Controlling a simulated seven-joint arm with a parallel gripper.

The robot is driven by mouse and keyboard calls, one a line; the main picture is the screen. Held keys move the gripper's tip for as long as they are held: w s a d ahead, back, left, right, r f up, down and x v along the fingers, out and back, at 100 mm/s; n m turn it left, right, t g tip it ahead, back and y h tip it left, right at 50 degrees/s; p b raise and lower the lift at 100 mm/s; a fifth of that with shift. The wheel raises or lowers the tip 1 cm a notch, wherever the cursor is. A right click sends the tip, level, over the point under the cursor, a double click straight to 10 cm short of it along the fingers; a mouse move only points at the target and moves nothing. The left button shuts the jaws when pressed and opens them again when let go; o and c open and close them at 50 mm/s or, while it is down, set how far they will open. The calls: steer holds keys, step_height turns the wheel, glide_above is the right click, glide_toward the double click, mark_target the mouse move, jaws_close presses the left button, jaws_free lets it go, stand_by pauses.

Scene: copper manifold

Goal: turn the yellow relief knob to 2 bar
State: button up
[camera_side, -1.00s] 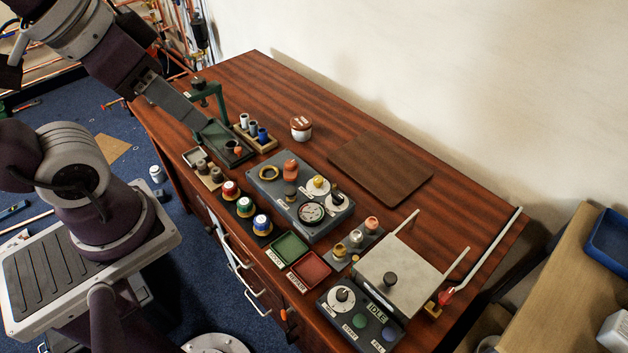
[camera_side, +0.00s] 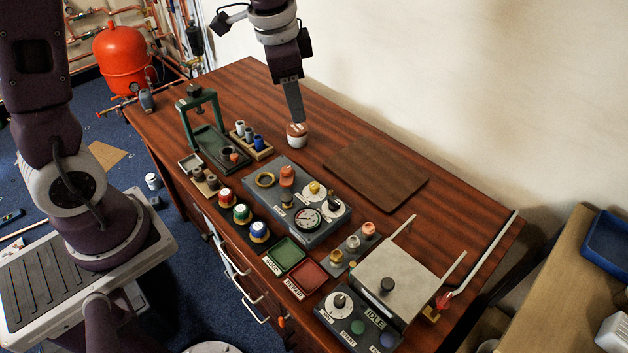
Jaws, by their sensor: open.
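The yellow relief knob (camera_side: 314,187) sits on a white dial at the back of the grey test block (camera_side: 272,199). The scale marks are too small to read, so I cannot tell its setting.
An orange-red fitting (camera_side: 287,174) stands on the block close to the yellow knob. A green press frame (camera_side: 203,116) is at the left, and the jar (camera_side: 297,136) stands behind the block. A brown board (camera_side: 375,174) lies flat to the right. Green and red trays (camera_side: 306,276) are in front.

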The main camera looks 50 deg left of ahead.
mark_target(314, 184)
steer(key=w+f+m, duration=0.1)
steer(key=w+f, duration=0.1)
steer(key=f, duration=0.7)
steer(key=w+a+f+m+g, duration=0.1)
steer(key=w+f+m, duration=0.1)
steer(key=f, duration=0.8)
steer(key=w+a+f+m+g, duration=0.1)
steer(key=w+f, duration=0.2)
steer(key=f, duration=0.6)
steer(key=shift+a+f+m, duration=0.2)
steer(key=shift+f+m, duration=0.1)
steer(key=shift+f, duration=0.05)
jaws_close()
